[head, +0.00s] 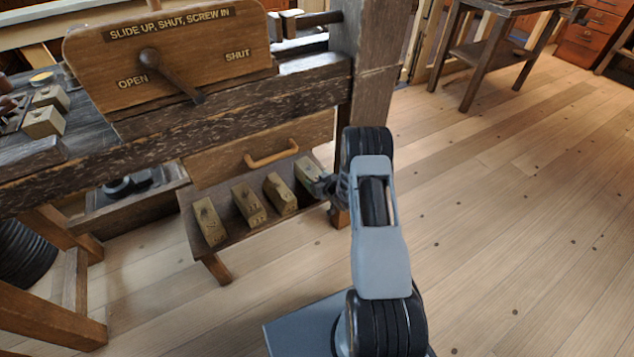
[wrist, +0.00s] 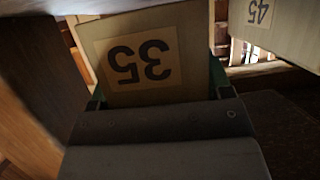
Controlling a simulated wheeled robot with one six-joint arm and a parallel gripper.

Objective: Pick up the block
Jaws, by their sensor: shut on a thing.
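A pale wooden block (head: 307,171) stands at the right end of a row of blocks on a low shelf under the bench. My gripper (head: 326,186) is at this block, reaching in from the right. In the wrist view the block (wrist: 138,62) carries a tan label that reads 35, upside down. My gripper (wrist: 158,90) is shut on it, with green finger pads showing at its two sides. I cannot tell whether the block is clear of the shelf.
Other blocks (head: 248,205) stand left of the held one; a block marked 45 (wrist: 268,20) is close by. The low shelf (head: 228,240) sits below a drawer with a wooden handle (head: 271,153). A bench leg (head: 375,90) rises just behind my arm. Open floor (head: 510,200) lies right.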

